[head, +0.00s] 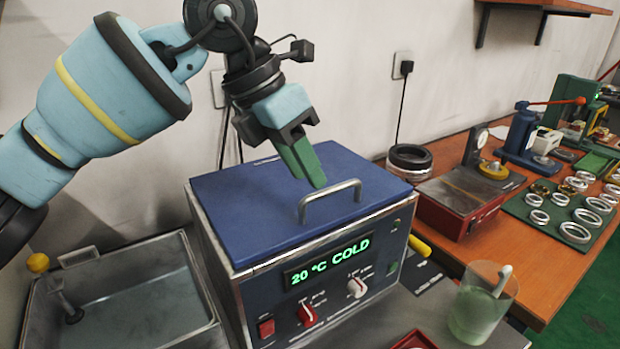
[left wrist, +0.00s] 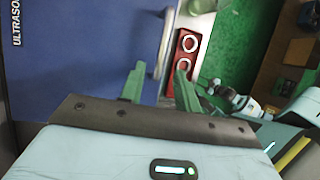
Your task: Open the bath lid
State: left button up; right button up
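The ultrasonic bath (head: 330,285) stands on the bench with its blue lid (head: 240,205) lying shut on top. A metal bar handle (head: 330,196) rises from the lid near its front. My left gripper (head: 308,168) is above the lid, pointing down, with its green fingers close behind and above the handle. In the left wrist view the two fingers (left wrist: 160,88) are apart with nothing gripped. The handle (left wrist: 166,45) shows just beyond them, between their lines. What seems to be my right gripper (left wrist: 232,98) shows small at the right of that view; its fingers are unclear.
A metal sink (head: 130,310) is left of the bath. A glass beaker (head: 482,305) stands at its front right. A red box-like device (head: 462,200) and a green mat (head: 560,215) with several rings are on the wooden bench to the right. The wall is behind.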

pick_arm(q)
jog(key=shift+x, duration=1.4)
jog(key=shift+c, duration=0.3)
grip_shut()
